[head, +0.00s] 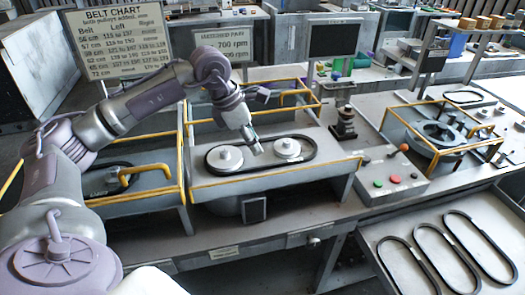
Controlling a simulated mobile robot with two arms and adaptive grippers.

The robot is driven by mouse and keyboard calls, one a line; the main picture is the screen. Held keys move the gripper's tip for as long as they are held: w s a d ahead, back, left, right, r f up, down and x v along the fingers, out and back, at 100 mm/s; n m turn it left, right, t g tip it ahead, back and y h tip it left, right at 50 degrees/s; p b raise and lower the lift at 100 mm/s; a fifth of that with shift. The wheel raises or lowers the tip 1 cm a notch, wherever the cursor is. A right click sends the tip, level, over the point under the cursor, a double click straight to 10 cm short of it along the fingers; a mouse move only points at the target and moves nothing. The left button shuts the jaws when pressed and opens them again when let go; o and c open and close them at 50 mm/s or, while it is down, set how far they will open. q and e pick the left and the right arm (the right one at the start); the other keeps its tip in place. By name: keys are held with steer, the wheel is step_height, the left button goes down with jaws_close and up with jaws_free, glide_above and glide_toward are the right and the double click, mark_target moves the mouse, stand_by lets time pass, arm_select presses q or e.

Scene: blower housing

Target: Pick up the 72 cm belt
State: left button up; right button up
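Three dark belts lie side by side on the tray (376,238) at the lower right: a left one (408,266), a middle one (446,262) and a right one (487,238). I cannot read their lengths, so I cannot tell which is the 72 cm belt. Another dark belt (262,168) runs around two pale pulleys in the middle housing. My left gripper (254,149) is above that housing, between the pulleys, well away from the tray. It is too small to tell if it is open or shut. My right gripper is not in view.
Yellow guard rails (275,176) edge the middle housing. A control box (393,182) with coloured buttons stands between it and another yellow-railed housing (440,135) at the right. A belt chart sign (122,40) and a 700 rpm sign (225,43) stand behind.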

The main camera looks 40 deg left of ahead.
mark_target(266, 165)
arm_select(q)
steer(key=shift+x, duration=0.95)
steer(key=shift+w+d+f+p, duration=0.1)
steer(key=shift+d+f+p, duration=0.1)
steer(key=shift+f+p, duration=0.35)
steer(key=p+x, duration=0.1)
steer(key=x, duration=0.2)
steer(key=shift+d+f, duration=0.15)
steer(key=shift+f, duration=0.45)
jaws_close()
